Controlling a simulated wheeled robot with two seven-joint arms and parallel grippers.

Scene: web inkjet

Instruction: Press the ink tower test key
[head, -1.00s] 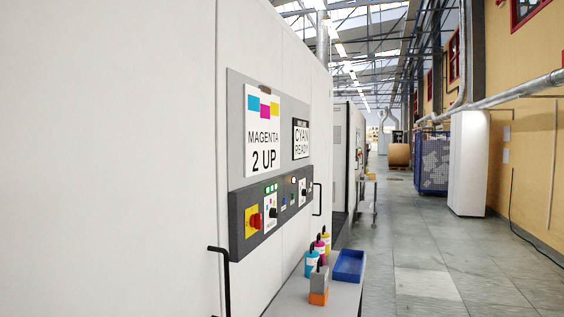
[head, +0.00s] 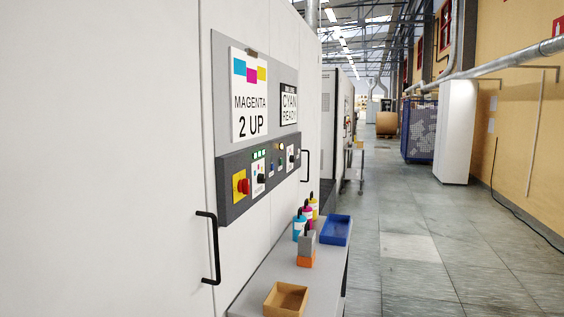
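A dark grey control panel (head: 237,203) runs along the white machine wall on the left. It carries a red rotary switch on a yellow plate (head: 240,186), black knobs, small green lights (head: 259,154) and several small buttons. Which one is the ink tower test key is too small to tell. Above it hang a "MAGENTA 2 UP" sign (head: 249,117) and a "CYAN READY" sign (head: 289,108). Neither of my grippers is in view.
A grey bench (head: 262,281) below the panel holds ink bottles (head: 307,212), a grey and orange block (head: 306,249), a blue tray (head: 337,230) and a brown tray (head: 286,299). A black handle (head: 214,250) sticks out at left. The aisle floor (head: 415,270) at right is clear.

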